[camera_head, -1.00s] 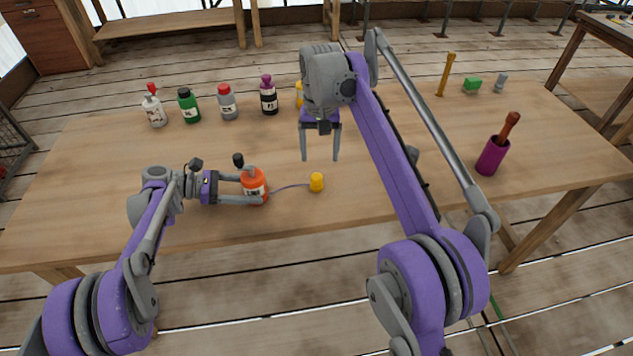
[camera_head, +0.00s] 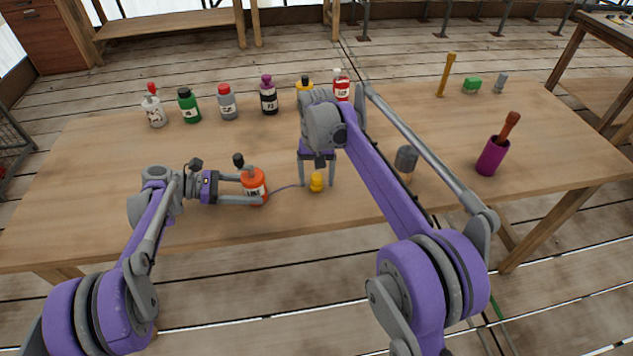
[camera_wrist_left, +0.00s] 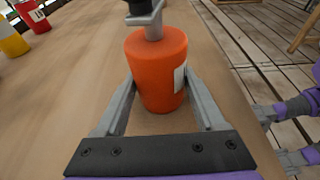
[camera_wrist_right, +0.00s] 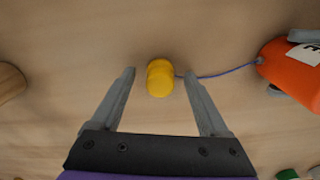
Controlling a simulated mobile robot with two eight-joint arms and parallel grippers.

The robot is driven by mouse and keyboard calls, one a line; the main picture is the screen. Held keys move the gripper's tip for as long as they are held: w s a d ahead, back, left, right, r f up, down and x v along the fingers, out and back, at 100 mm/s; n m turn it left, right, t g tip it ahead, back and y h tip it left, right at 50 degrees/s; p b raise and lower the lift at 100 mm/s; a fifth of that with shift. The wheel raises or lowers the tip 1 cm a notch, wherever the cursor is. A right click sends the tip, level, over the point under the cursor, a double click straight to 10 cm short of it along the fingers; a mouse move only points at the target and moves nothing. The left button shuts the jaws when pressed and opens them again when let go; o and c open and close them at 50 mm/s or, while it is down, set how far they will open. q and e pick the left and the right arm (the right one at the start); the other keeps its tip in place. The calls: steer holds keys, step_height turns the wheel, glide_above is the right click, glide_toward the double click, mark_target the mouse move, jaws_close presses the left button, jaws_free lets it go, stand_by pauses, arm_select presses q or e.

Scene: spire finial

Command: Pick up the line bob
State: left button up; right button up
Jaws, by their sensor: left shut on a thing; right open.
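The line bob is a small yellow piece (camera_head: 317,182) on the table, tied by a thin blue-grey cord (camera_head: 287,187) to an orange bottle (camera_head: 254,184) with a label. My left gripper (camera_head: 245,187) is shut on the orange bottle, one finger on each side, as the left wrist view shows the bottle (camera_wrist_left: 157,70). My right gripper (camera_head: 317,184) is open and points down over the bob. In the right wrist view the bob (camera_wrist_right: 160,78) lies between and slightly beyond the open fingertips, and I cannot tell whether they touch it.
Several bottles, such as the purple-capped one (camera_head: 268,97), stand along the back. A grey-topped cylinder (camera_head: 406,162) stands right of my right gripper, partly behind my arm. A purple cup with a brown handle (camera_head: 492,156) stands further right. The front left of the table is clear.

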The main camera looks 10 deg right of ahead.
mark_target(316, 176)
jaws_close()
stand_by(0.3)
step_height(316, 176, up, 10)
steer(key=shift+r, duration=0.1)
stand_by(0.4)
steer(key=shift+f, duration=4.55)
steer(key=shift+d, duration=0.1)
